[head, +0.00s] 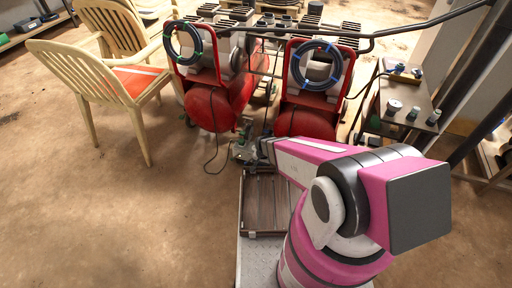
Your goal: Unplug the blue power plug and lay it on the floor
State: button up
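A small blue piece (400,67), possibly the blue power plug, shows at the back of the top of the grey metal box (418,94) on the right. A second small blue spot (417,72) is beside it. It is too small to tell which is the plug or whether it sits in a socket. My gripper (243,150) is at the end of my pink and white arm, low in front of the red tanks and well left of the box. Its fingers are too small and cluttered to read.
A beige chair (105,85) is at left. The brown floor (90,220) is clear at front left.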

jog(key=o, duration=1.3)
jog(key=shift+r, duration=0.1)
